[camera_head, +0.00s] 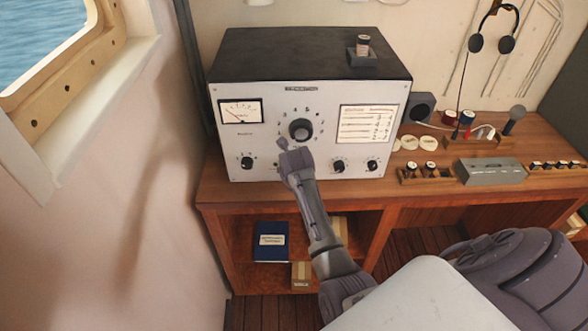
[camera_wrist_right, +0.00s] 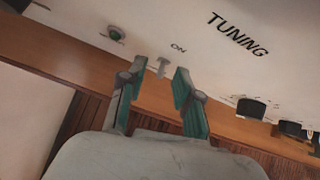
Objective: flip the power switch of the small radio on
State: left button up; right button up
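The radio (camera_head: 270,105) is a box with a black top and a pale front panel, standing on the wooden desk. My right gripper (camera_head: 283,146) is in front of the panel, below the large central knob. In the right wrist view, my gripper (camera_wrist_right: 157,82) is open, its two fingers apart. A small metal switch (camera_wrist_right: 162,67) shows between and just beyond the fingertips, beside the word "ON". I cannot tell whether a finger touches it, or which way its lever is set. In the head view my arm seems to hide the switch. My left gripper is not in view.
A green-centred lamp (camera_wrist_right: 116,33) and the dark knobs (camera_wrist_right: 250,107) flank the switch. The large tuning knob (camera_head: 300,130) is just above my gripper. A small jar (camera_head: 362,45) stands on a block on the radio. A grey box (camera_head: 490,172) and a microphone (camera_head: 514,119) are to the right.

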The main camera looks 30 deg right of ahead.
jog(key=v, duration=1.2)
dwell(0.3)
